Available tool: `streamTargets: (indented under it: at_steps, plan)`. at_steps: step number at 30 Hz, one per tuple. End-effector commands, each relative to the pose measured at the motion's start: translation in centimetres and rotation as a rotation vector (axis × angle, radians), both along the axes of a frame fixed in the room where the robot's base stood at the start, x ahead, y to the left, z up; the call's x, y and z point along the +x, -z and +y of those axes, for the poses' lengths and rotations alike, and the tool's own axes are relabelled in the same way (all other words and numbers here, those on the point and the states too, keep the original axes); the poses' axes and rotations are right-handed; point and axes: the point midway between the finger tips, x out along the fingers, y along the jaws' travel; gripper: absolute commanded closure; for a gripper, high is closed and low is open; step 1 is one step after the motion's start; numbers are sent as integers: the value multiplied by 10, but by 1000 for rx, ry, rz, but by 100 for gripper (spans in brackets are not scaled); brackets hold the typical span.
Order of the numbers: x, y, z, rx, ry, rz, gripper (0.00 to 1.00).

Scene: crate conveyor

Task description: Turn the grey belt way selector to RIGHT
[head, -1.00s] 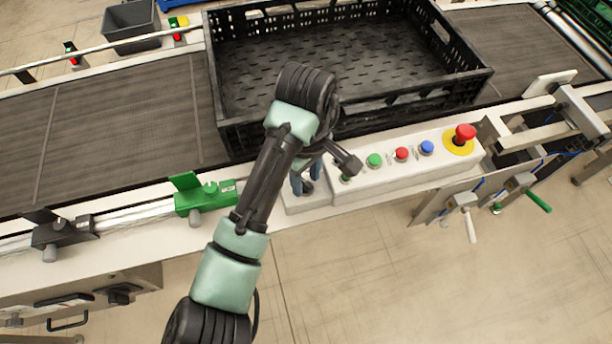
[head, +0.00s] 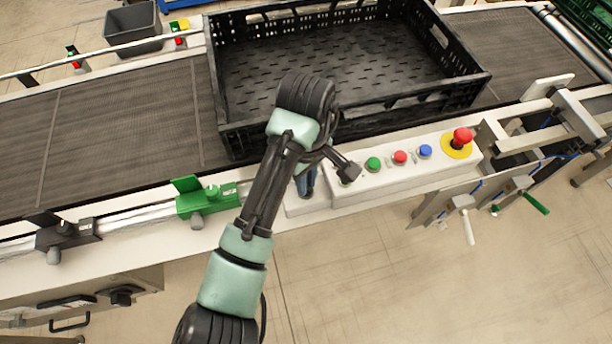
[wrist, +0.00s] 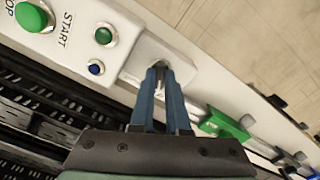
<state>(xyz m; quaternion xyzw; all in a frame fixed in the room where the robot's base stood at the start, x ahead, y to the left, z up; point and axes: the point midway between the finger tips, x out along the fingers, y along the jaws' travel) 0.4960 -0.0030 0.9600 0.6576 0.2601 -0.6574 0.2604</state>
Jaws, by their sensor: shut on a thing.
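My gripper (head: 306,184) points down at the small pale box at the left end of the control panel. Its blue fingers also show in the wrist view (wrist: 158,72), close together with their tips at the box's top face. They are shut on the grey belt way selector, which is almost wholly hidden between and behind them. I cannot read which way it points, and no LEFT or RIGHT mark shows.
Just right of my gripper the panel (head: 385,180) carries a green button (head: 373,164), a red button (head: 400,157), a blue button (head: 425,151) and a red emergency knob (head: 462,137). A black crate (head: 400,99) stands behind on the belt. A green clamp (head: 203,203) sits at the left.

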Motion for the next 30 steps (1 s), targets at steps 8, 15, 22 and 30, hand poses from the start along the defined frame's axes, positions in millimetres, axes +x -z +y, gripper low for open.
streamTargets:
  at_steps: [8,15,22,30]
  plan:
    - [-3,-7,-2,-2,127,8,100]
    - [-2,-4,-1,-1,303,7,100]
    - [-2,-3,-1,-1,521,6,100]
    - [-1,-2,0,-1,756,4,100]
